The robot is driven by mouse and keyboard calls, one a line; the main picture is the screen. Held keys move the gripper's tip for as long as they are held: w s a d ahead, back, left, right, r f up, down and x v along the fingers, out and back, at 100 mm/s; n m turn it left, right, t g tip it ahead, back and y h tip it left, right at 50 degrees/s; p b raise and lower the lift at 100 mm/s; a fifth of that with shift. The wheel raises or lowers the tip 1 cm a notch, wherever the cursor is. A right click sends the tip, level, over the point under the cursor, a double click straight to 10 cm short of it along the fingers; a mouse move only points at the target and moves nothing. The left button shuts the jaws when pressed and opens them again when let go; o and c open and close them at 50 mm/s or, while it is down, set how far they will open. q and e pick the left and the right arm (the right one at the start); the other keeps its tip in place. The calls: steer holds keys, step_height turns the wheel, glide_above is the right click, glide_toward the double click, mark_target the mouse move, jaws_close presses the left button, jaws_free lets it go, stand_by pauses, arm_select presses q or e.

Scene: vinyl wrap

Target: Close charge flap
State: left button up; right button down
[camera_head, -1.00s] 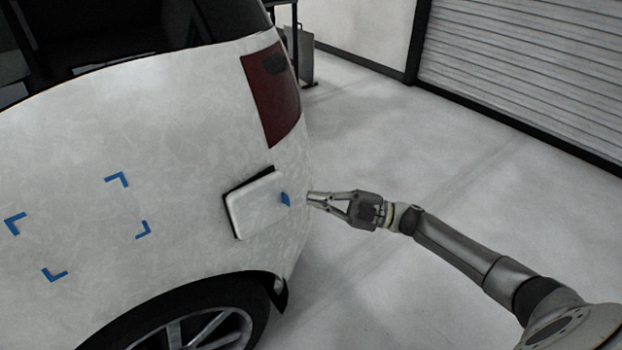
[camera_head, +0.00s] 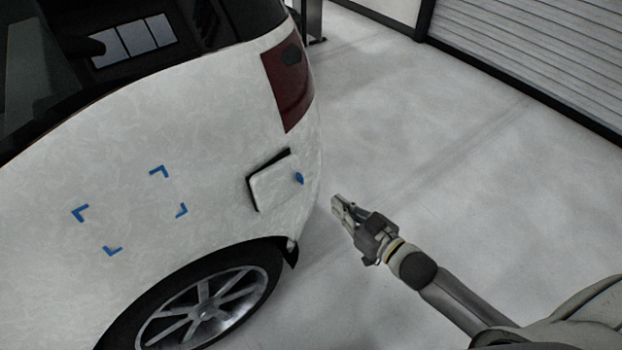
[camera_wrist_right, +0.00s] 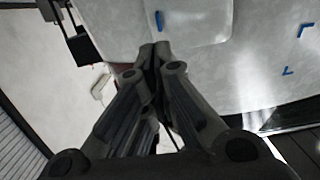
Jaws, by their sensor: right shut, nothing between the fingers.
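The charge flap (camera_head: 273,184) is a white panel on the side of the white car (camera_head: 190,130), below the red tail light. A dark gap shows along its left and top edges, so it stands slightly off the body. A blue mark (camera_head: 298,178) sits at its right edge. My right gripper (camera_head: 338,203) is shut and empty, to the right of the flap and apart from it in the head view. In the right wrist view, its fingertips (camera_wrist_right: 155,46) overlap the lower edge of the flap (camera_wrist_right: 190,22); I cannot tell contact there. My left gripper is not in view.
Blue corner marks (camera_head: 160,171) frame a patch of the car's side left of the flap. The rear wheel (camera_head: 208,310) is below. Grey floor (camera_head: 450,140) to the right is clear, up to a roller door (camera_head: 540,55).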

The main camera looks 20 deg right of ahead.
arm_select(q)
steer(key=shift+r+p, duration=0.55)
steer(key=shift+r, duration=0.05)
arm_select(e)
glide_toward(298, 173)
steer(key=x, duration=0.5)
steer(key=shift+w+a, duration=0.1)
